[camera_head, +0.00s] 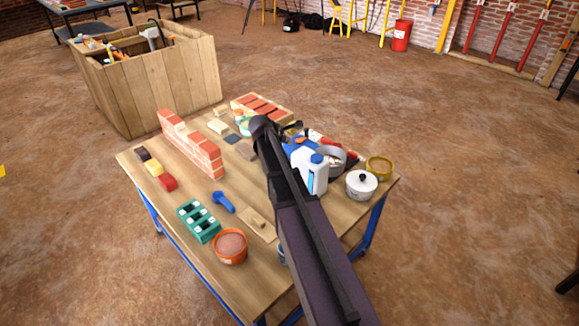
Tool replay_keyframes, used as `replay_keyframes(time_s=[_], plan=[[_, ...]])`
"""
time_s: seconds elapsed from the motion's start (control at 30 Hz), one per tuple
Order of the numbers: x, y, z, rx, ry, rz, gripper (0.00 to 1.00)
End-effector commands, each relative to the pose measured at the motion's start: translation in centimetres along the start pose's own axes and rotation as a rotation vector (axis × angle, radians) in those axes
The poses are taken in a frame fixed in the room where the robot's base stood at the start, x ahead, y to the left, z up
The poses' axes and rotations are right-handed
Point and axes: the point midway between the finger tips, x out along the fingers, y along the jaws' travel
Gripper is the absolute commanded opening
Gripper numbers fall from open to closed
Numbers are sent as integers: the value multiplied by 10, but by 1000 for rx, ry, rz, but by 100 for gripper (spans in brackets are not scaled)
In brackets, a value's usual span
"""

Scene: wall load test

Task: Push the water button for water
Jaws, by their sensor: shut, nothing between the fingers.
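No button marked for water can be made out. My gripper (291,127) is at the far end of my dark arm, over the table's back part. It is small and partly hidden, looks shut and holds nothing. My arm hides part of the table's middle.
A small brick wall (192,148) stands at the table's left. A wooden crate (155,85) stands behind.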

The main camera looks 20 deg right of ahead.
Motion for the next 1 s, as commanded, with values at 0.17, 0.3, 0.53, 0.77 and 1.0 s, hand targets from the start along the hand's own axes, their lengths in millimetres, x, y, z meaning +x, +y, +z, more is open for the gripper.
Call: replay_keyframes(time_s=[0.17, 0.3, 0.53, 0.77, 1.0], plan=[[2, -2, -1, 1, 0, -1, 0], [7, -5, -4, 2, 0, -1, 0], [18, -13, -12, 2, 0, -1, 0], [32, -23, -22, 3, 0, -2, 0], [46, -33, -32, 3, 0, -2, 0]])
